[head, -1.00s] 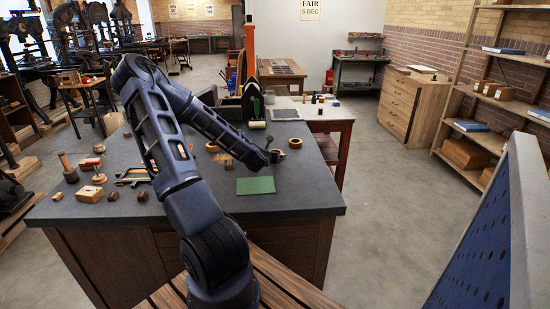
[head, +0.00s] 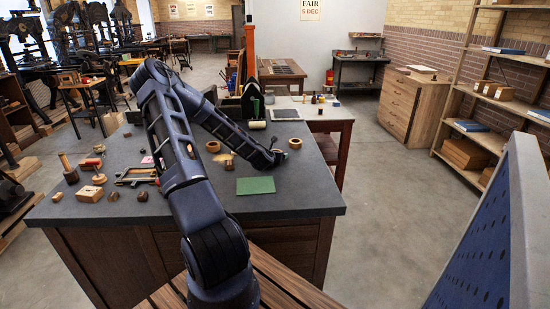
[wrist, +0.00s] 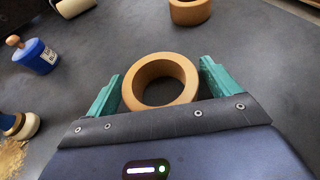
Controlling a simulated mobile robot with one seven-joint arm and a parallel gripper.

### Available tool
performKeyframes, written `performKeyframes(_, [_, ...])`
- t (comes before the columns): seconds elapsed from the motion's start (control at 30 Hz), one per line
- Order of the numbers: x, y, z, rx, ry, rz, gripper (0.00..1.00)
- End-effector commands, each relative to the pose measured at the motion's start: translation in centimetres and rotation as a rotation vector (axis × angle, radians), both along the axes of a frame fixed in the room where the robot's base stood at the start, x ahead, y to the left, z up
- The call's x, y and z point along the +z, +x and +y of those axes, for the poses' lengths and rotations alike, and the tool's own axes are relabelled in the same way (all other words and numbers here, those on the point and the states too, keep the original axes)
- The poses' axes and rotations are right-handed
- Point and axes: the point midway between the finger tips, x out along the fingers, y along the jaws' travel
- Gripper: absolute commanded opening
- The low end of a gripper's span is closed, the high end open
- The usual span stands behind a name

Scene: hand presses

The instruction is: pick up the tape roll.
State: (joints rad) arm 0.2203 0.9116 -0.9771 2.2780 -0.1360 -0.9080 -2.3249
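A light-brown tape roll (wrist: 160,80) lies flat on the dark worktop in the wrist view, with its hole facing up. My gripper (wrist: 160,68) is low over the worktop, its two green fingers open, one at either side of the roll with at most a narrow gap. The near edge of the roll is hidden behind the gripper body. In the head view my gripper (head: 277,158) covers this roll. A second similar ring (wrist: 190,10) lies beyond it; it also shows in the head view (head: 295,143).
A blue labelled stamp (wrist: 38,57) with a wooden knob and a white cylinder (wrist: 75,6) lie to the left in the wrist view. In the head view a green sheet (head: 255,185) lies before the gripper, and another ring (head: 213,146) stands left of the forearm.

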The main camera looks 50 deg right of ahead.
Motion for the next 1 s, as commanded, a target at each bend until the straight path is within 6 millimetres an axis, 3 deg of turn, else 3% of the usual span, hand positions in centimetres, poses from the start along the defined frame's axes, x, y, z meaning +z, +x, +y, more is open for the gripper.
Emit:
performKeyframes(0.03, [0.0,0.0,0.0,0.0,0.0,0.0,0.78])
performKeyframes(0.2, [0.0,0.0,0.0,0.0,0.0,0.0,0.48])
performKeyframes(0.67, [0.4,0.0,0.0,0.001,0.0,0.0,0.47])
performKeyframes(0.87, [3.3,0.1,0.0,0.001,-0.002,-0.002,0.47])
performKeyframes(1.0, [6.6,0.1,0.1,0.002,-0.002,-0.004,0.47])
